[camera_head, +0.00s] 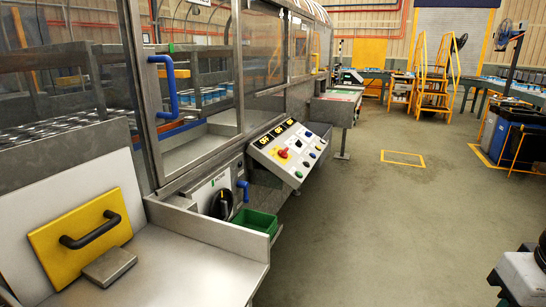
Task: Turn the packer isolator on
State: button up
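A black rotary switch (222,204) sits on a light grey panel (203,192) below the machine's window, left of centre. It looks like an isolator, but its label is too small to read. A pale mark on its knob appears close to upright; I cannot tell which position it is set to. A blue handle (243,190) is just to its right. The metal tray's raised edge is in front of the panel's lower part. My gripper is not clearly in view.
A sloped control panel (290,150) with a red knob on yellow stands right of the switch. A green bin (254,221) sits below. A metal tray (190,268) with a yellow handled plate (82,240) fills the lower left. Grey floor (380,225) is open to the right.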

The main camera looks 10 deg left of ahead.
aim_at(283, 154)
jog(key=u, duration=0.25)
jog(key=i, duration=0.9)
jog(key=z, duration=0.55)
jog(key=i, duration=1.5)
jog(key=u, duration=0.85)
jog(key=i, duration=0.55)
jog(key=u, duration=0.4)
